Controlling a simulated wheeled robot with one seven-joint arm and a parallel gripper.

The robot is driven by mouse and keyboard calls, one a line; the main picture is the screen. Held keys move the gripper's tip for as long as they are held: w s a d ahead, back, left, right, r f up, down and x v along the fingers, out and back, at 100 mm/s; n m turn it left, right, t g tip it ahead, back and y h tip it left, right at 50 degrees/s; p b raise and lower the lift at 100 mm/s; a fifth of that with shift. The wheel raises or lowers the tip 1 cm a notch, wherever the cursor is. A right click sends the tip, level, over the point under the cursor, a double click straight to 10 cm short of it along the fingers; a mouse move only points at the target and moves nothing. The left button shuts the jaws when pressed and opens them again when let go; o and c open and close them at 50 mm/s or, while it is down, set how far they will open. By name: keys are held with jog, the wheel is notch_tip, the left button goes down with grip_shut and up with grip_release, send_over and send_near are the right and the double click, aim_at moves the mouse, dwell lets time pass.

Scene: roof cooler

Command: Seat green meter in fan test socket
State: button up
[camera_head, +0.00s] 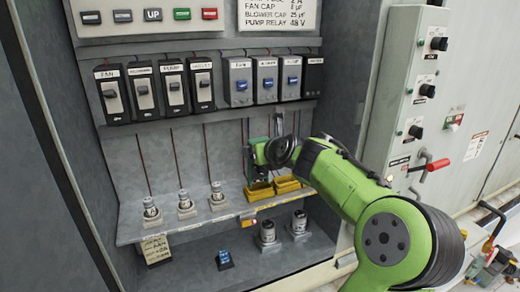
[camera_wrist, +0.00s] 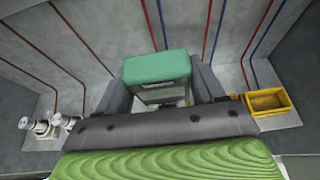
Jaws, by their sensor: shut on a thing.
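My gripper (camera_wrist: 160,90) is shut on the green meter (camera_wrist: 155,66), a block with a green top and pale lower part, held between the dark fingers. In the head view, my gripper (camera_head: 257,160) is above the shelf near the yellow trays, and a narrow green strip of the meter (camera_head: 246,163) shows at its left. The meter's underside is hidden by my gripper in the wrist view. I cannot tell which fitting is the fan test socket; the shelf label text is too small to read.
The grey shelf (camera_head: 135,232) carries several small grey-white fittings at left and two yellow trays (camera_head: 260,192) at right. Two cylinders (camera_head: 267,232) and a blue part (camera_head: 224,260) stand below. Thin pipes run down the back wall. Breakers, including one labelled FAN (camera_head: 111,95), line the wall above.

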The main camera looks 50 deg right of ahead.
aim_at(261, 167)
jog(key=shift+s+a+r, duration=0.2)
jog(key=shift+s+a, duration=0.05)
jog(key=shift+s, duration=0.1)
dwell(0.7)
jog(key=shift+f+b, duration=1.1)
jog(key=shift+f, duration=0.6)
dwell(1.4)
jog(key=o, duration=1.7)
jog(key=shift+o, duration=0.2)
jog(key=p+v, duration=0.6)
jog(key=v, duration=0.9)
jog(key=shift+s, duration=0.35)
jog(key=shift+a, duration=0.1)
